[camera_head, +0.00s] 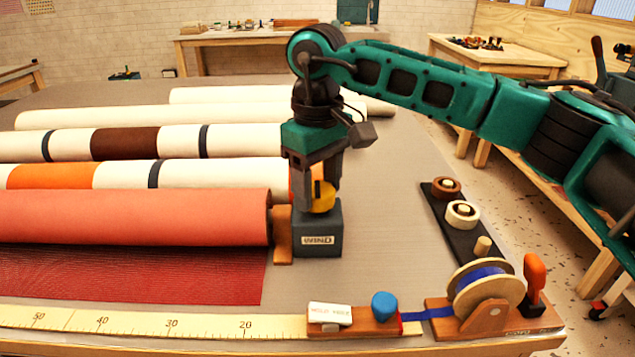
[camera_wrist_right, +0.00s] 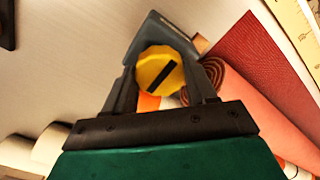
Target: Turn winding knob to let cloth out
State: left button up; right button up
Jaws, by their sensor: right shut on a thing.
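The winding knob (camera_head: 323,196) is yellow and sits on a dark grey block (camera_head: 318,238) at the right end of the coral cloth roll (camera_head: 130,217). My right gripper (camera_head: 316,190) points down with its fingers shut on the knob. The right wrist view shows the knob (camera_wrist_right: 157,78) between both fingers, with a black bar slanting across its face. A red sheet of cloth (camera_head: 130,277) lies flat in front of the roll. My left gripper is not in view.
A wooden ruler (camera_head: 150,322) runs along the table's front edge to a white block, a blue knob and a blue ribbon reel (camera_head: 486,285). A dark strip (camera_head: 455,215) with small rolls lies at the right. Several white rolls lie behind the coral one.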

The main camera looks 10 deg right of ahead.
aim_at(317, 189)
jog(key=shift+r, duration=0.1)
jog(key=o, duration=1.1)
jog(key=shift+c, duration=0.2)
notch_tip(317, 189, up, 13)
jog(key=shift+p, duration=0.35)
